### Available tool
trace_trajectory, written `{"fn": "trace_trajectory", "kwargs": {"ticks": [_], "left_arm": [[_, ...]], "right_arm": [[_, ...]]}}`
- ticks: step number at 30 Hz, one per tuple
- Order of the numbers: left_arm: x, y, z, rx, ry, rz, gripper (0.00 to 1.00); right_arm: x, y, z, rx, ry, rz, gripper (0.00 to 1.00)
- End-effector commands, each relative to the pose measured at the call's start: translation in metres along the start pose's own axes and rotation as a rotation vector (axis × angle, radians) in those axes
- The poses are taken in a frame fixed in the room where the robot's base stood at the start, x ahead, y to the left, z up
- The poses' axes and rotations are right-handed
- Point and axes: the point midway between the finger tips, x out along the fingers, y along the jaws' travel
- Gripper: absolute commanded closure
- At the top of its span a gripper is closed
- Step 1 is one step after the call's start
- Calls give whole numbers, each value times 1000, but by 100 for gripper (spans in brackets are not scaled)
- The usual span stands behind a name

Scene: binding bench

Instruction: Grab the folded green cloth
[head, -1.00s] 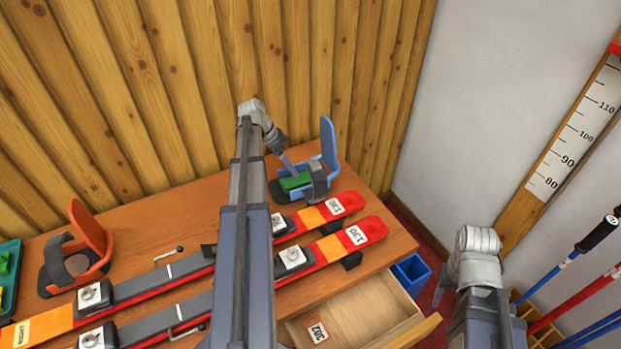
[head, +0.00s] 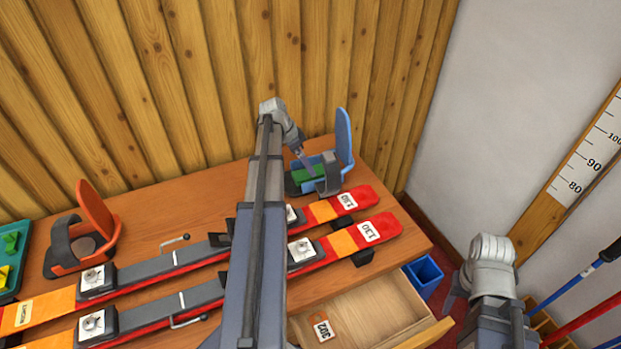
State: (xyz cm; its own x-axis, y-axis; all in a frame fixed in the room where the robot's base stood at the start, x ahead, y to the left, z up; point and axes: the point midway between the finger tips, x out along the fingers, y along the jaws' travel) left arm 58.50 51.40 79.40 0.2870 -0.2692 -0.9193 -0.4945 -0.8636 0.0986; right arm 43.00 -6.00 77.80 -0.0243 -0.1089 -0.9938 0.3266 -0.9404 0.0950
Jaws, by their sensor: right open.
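The folded green cloth (head: 301,175) lies inside the blue snowboard-binding-like holder (head: 346,140) near the back right of the bench. The gripper and the grey strap of the holder hide part of the cloth.
Two red and orange skis (head: 330,248) lie across the wooden bench (head: 150,215) in front of the holder. An orange binding (head: 98,212) and a green tray (head: 8,292) stand at left. An open drawer (head: 385,300) and a blue bin (head: 424,272) are at lower right.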

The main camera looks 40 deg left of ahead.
Motion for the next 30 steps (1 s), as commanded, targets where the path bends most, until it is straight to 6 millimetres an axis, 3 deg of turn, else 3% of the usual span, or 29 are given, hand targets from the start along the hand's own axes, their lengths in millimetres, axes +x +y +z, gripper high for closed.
{"fn": "trace_trajectory", "kwargs": {"ticks": [1, 7, 17, 30], "left_arm": [[11, 0, 4, 0, 0, 0, 0], [36, 0, 8, 1, 0, 0, 0], [40, 0, 6, 1, 0, 0, 0], [40, 0, 6, 0, 0, 0, 48]], "right_arm": [[12, -1, -1, 0, 0, 0, 50], [36, -3, -2, 0, 0, 0, 50], [38, -4, -2, 0, 0, 0, 50], [38, -4, -2, 0, 0, 0, 50]]}}
